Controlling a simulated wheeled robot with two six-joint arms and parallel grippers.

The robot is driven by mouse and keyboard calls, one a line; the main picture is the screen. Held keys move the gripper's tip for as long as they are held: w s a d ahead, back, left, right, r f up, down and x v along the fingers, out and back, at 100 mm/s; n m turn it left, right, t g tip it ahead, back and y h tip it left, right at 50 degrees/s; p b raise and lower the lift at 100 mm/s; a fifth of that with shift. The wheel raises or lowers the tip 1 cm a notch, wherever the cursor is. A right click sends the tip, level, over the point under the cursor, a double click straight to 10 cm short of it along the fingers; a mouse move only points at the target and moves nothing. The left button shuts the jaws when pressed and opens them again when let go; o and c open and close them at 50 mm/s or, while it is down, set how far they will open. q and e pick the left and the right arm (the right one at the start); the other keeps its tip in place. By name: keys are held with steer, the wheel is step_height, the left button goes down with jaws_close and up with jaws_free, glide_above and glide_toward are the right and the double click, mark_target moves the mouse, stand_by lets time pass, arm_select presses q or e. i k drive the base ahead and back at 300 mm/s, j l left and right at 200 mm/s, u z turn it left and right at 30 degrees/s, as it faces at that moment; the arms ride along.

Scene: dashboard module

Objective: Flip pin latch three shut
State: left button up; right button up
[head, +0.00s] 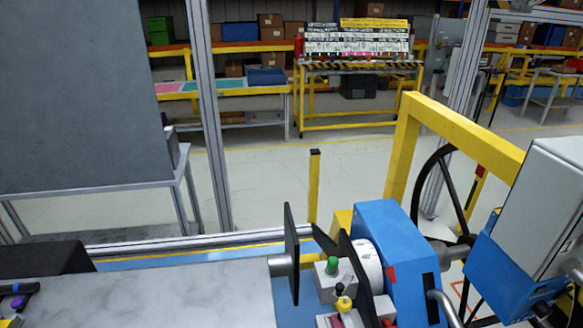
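I cannot make out a pin latch marked three. Closest to me is a machine with a grey block bearing a green knob (332,265). Below it a yellow knob with a black top (342,301) stands on the lower part, and a red piece shows at the bottom edge. A black upright plate (291,252) stands left of the block. I cannot tell whether any of these parts belongs to a latch. Neither of my grippers can be recognised in the head view.
A blue housing (385,245) and a yellow frame (455,128) rise at the right, with a black handwheel (444,190) behind. A grey bench top (185,295) fills the lower left, with a black box (45,257) at its left. Open floor (265,180) lies beyond.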

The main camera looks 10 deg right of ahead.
mark_target(341, 286)
steer(key=k+l+z, duration=0.25)
steer(key=k, duration=0.25)
steer(key=k+l+z, duration=0.2)
steer(key=k+l, duration=0.2)
